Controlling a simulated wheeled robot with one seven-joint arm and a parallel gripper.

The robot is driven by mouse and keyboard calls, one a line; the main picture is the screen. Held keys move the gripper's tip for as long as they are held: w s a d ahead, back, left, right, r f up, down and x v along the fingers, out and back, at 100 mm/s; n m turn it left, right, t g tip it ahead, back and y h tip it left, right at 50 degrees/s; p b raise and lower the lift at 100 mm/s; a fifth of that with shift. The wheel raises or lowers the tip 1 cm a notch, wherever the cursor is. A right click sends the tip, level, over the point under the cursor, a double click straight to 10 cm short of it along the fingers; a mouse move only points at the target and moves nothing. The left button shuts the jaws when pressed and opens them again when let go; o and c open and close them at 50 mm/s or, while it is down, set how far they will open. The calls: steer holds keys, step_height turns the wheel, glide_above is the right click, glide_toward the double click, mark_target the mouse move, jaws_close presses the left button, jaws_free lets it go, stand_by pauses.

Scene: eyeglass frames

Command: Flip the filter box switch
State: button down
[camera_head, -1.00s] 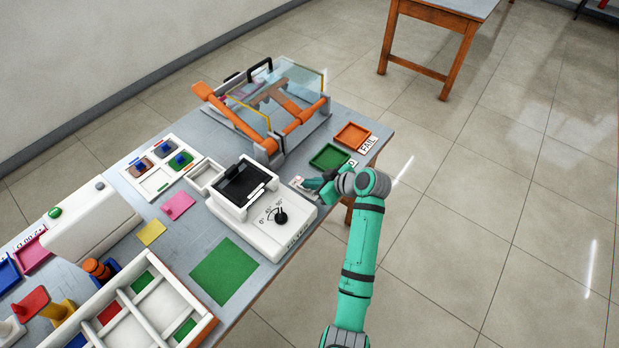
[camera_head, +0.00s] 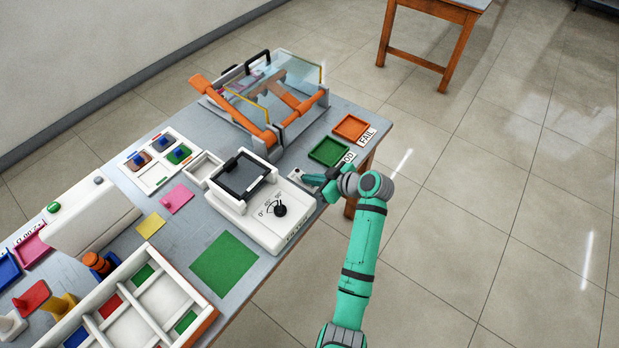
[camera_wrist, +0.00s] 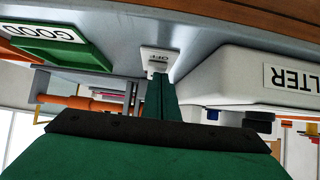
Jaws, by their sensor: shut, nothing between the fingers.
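The filter box (camera_head: 258,222) is a white box with a dial, standing near the table's front edge. In the wrist view its white side (camera_wrist: 222,82) is at the right, with a label ending in "LTER". A small white switch plate (camera_wrist: 157,53) marked "OFF" lies on the table beside the box. In the head view the plate (camera_head: 297,173) is partly covered by my gripper. My gripper (camera_wrist: 162,80) is shut and empty, with its fingertips right at the plate's "OFF" end. I cannot tell whether they touch it. The switch lever is hidden or too small to make out.
A green tray (camera_head: 329,152) labelled "GOOD" and an orange tray (camera_head: 351,127) labelled "FAIL" are close behind my gripper. A glass-sided fixture with orange arms (camera_head: 267,117) stands farther back. The floor right of the table is clear.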

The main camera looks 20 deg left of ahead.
steer(key=shift+a+r, duration=0.1)
steer(key=shift+r, duration=0.05)
steer(key=shift+w+a+r, duration=0.25)
steer(key=shift+a+r, duration=0.05)
steer(key=shift+a, duration=0.2)
steer(key=shift+r, duration=0.1)
steer(key=shift+r, duration=0.25)
steer(key=r, duration=0.1)
steer(key=d+r, duration=0.1)
steer(key=r, duration=0.1)
steer(key=shift+s+r, duration=0.1)
steer(key=shift+r, duration=0.2)
steer(key=s+d+r, duration=0.2)
steer(key=s+d, duration=0.1)
steer(key=d, duration=0.5)
steer(key=shift+s, duration=0.15)
